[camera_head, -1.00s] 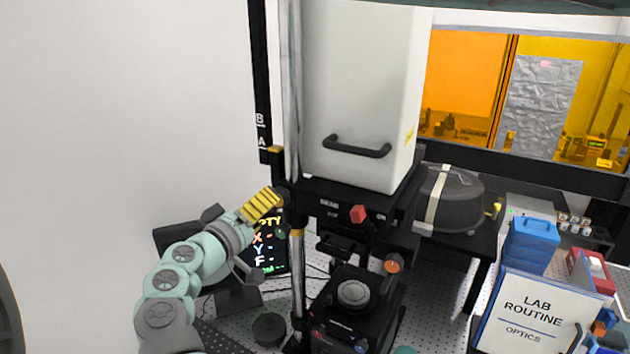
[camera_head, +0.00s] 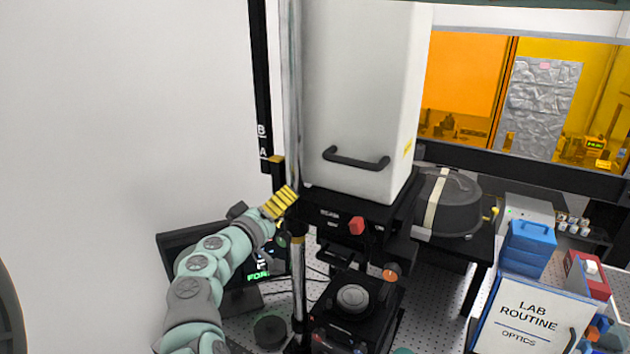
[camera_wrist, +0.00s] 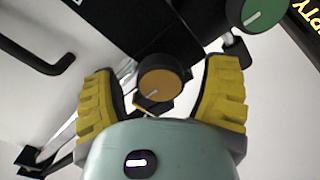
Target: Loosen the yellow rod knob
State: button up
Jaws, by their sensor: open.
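The yellow rod knob (camera_wrist: 160,82), an amber disc with a pale pointer line, faces the camera in the wrist view. My gripper (camera_wrist: 166,72) is open, with one yellow padded finger on each side of the knob and visible gaps between. I cannot tell how deep the fingertips reach along it. In the head view my gripper (camera_head: 280,203) is at the upright metal rod (camera_head: 298,270), left of the black stage under the white housing. The knob cannot be made out there behind the fingers.
A green knob (camera_wrist: 256,13) is close beyond the right finger in the wrist view. The white housing (camera_head: 355,90) with a black handle stands right of my gripper. A red knob (camera_head: 356,226) is on its base. A monitor (camera_head: 180,246) stands behind my arm.

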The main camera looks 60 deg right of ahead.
jog(key=shift+c, duration=0.3)
jog(key=c, duration=1.2)
